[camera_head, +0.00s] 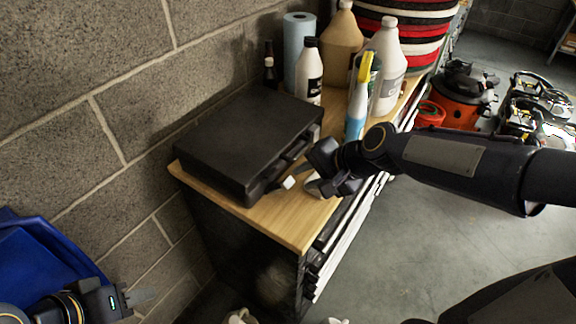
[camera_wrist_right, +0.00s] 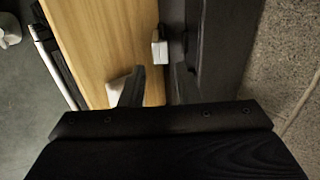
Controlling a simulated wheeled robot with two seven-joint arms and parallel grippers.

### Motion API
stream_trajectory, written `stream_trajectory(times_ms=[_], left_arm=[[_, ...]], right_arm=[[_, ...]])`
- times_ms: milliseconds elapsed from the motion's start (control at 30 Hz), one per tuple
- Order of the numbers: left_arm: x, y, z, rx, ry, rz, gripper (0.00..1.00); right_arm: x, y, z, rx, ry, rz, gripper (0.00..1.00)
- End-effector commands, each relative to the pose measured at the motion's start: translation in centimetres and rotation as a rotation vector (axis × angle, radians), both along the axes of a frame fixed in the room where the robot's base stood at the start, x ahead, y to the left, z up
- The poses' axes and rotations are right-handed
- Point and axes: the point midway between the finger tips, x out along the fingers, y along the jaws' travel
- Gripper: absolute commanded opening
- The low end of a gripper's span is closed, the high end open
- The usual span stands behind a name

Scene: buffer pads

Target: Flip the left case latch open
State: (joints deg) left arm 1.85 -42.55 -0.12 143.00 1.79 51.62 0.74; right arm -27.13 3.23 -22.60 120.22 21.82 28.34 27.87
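The closed black case (camera_head: 248,135) lies flat on the wooden bench top. A small pale latch (camera_head: 288,182) sits at the case's front side, near its left end. In the right wrist view the latch (camera_wrist_right: 160,48) stands out beside the dark case wall (camera_wrist_right: 222,50). My right gripper (camera_head: 305,174) is open in front of the case, with the latch just beyond the gap between its fingers (camera_wrist_right: 158,88). I see no clear contact. My left gripper (camera_head: 140,297) is low at the left, away from the case; its finger gap is unclear.
The wooden bench top (camera_head: 285,225) has a narrow clear strip before the case. A blue spray bottle (camera_head: 357,105), a white jug (camera_head: 388,65) and a beige jug (camera_head: 340,45) stand behind my right arm. A blue bin (camera_head: 45,260) is at the left.

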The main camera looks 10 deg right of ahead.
Motion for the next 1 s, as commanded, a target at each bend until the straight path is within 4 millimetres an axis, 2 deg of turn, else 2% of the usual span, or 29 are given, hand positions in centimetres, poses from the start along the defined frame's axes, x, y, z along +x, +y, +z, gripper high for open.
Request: stream_trajectory(times_ms=[500,900,1000], left_arm=[[0.0,0.0,-2.4,0.000,0.001,0.000,0.36],[0.0,0.0,-2.5,0.000,0.000,0.000,0.36],[0.0,0.0,-2.5,0.000,0.000,0.000,0.36]], right_arm=[[3.4,3.3,-5.3,0.002,0.004,-0.003,0.29],[3.8,3.8,-5.7,0.003,0.002,-0.002,0.29],[3.8,3.8,-5.7,0.003,0.002,-0.002,0.16]])
